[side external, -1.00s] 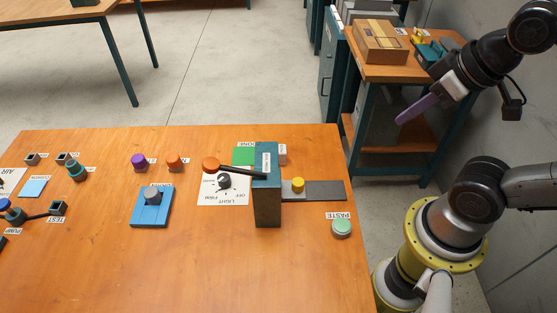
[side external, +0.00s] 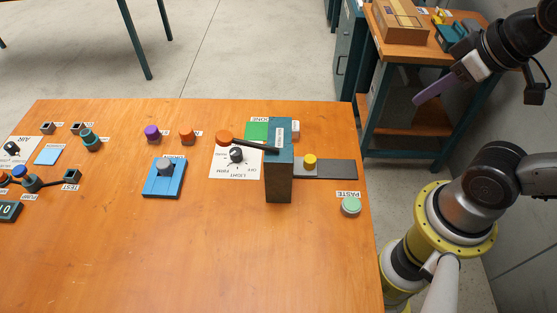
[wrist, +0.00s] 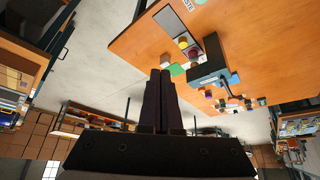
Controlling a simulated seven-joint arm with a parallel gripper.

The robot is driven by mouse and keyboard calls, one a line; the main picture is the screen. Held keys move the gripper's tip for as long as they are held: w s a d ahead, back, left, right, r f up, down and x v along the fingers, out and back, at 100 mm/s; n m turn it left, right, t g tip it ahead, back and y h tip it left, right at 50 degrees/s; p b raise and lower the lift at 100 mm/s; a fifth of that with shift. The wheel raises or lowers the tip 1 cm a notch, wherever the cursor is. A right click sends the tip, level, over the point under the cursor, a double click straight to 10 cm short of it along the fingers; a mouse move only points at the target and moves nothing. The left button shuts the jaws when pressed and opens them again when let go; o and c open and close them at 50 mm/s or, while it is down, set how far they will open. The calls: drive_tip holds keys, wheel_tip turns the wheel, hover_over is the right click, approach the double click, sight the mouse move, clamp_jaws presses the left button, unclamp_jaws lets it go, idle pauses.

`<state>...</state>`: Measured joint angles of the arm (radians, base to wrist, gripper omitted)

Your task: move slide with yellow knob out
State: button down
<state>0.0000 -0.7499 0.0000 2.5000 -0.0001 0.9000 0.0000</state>
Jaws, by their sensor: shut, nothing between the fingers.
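The yellow knob (side external: 309,160) stands on a grey slide (side external: 335,169) that lies flat and sticks out to the right of a dark teal block (side external: 279,182). The knob is close beside the block's right side. My gripper (side external: 417,101) is shut and empty, up in the air right of the table and well apart from the knob. In the wrist view its two dark fingers (wrist: 161,74) are together, and the yellow knob (wrist: 182,42) and the block (wrist: 207,68) show beyond them, tilted.
An orange-tipped lever (side external: 223,137) reaches left from the block over a dial plate (side external: 222,172). A green PASTE button (side external: 351,205) sits near the table's right edge. A blue fixture (side external: 164,180) stands left. A side bench (side external: 398,72) is behind my gripper.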

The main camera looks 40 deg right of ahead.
drive_tip(key=c, duration=1.6)
unclamp_jaws()
drive_tip(key=c, duration=1.3)
unclamp_jaws()
drive_tip(key=shift+c, duration=0.2)
drive_tip(key=o, duration=0.7)
drive_tip(key=shift+n, duration=0.8)
drive_tip(key=w, duration=0.1)
drive_tip(key=w+r, duration=0.2)
drive_tip(key=w, duration=0.1)
drive_tip(key=shift+a, duration=0.2)
drive_tip(key=shift+o, duration=0.7)
drive_tip(key=w+a+f+n+g, duration=0.1)
drive_tip(key=w+a+f+n, duration=0.1)
drive_tip(key=w, duration=0.5)
drive_tip(key=n+g, duration=0.2)
drive_tip(key=g, duration=0.3)
hover_over(311, 159)
wheel_tip(311, 159, down, 12)
drive_tip(key=f, duration=0.1)
wheel_tip(311, 159, down, 13)
drive_tip(key=shift+f, duration=0.2)
drive_tip(key=shift+c, duration=0.3)
clamp_jaws()
